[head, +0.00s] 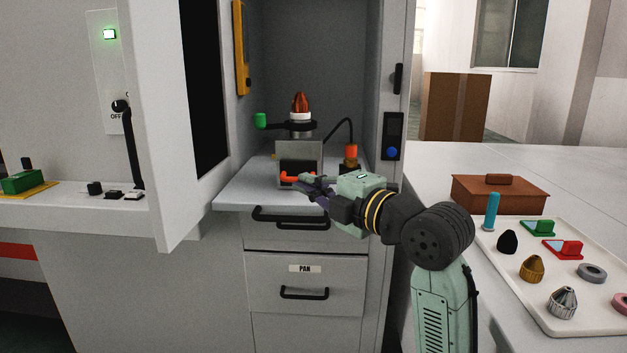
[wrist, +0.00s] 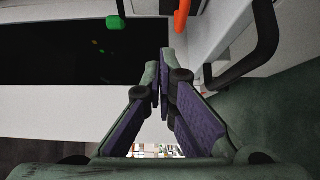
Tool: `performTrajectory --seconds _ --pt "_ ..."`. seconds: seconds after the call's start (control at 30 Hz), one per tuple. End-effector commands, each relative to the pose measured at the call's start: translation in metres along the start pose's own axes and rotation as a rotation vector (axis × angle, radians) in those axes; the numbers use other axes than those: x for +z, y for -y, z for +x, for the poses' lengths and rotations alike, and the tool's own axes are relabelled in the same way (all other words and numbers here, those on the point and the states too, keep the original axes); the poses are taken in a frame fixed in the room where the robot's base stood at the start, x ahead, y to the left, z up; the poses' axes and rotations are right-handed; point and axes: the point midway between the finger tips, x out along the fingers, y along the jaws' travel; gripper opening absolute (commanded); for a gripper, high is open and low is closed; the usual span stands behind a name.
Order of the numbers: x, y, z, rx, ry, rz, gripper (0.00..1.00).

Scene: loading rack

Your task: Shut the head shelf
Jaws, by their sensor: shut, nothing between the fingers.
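The head shelf (head: 235,197) is a light grey shelf in the tall cabinet, and its front juts out past the drawer below. A grey device with an orange lever (head: 290,178) and a red-brown top (head: 300,104) stands on it. A black bar handle (head: 290,218) sits at the shelf's front; a black handle also shows at right in the wrist view (wrist: 262,45). My gripper (head: 303,183) is shut and empty, in front of the device and above the handle, pointing left. Its fingertips meet in the wrist view (wrist: 165,65). I cannot tell whether it touches the shelf.
The cabinet door (head: 170,130) stands open at left. A drawer labelled PAN (head: 305,285) is below. At right, a white tray (head: 520,290) with several small parts and a brown box (head: 498,196) stand on the counter.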

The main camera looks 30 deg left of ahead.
Motion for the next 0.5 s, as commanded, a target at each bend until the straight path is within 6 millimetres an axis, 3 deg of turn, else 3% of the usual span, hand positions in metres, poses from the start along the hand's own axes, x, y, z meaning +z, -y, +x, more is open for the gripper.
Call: performTrajectory --seconds 0.3,0.5 --pt "-0.001 -0.003 0.07 -0.001 -0.002 0.005 0.0" --pt "0.021 -0.002 0.088 0.0 0.001 0.004 0.0"
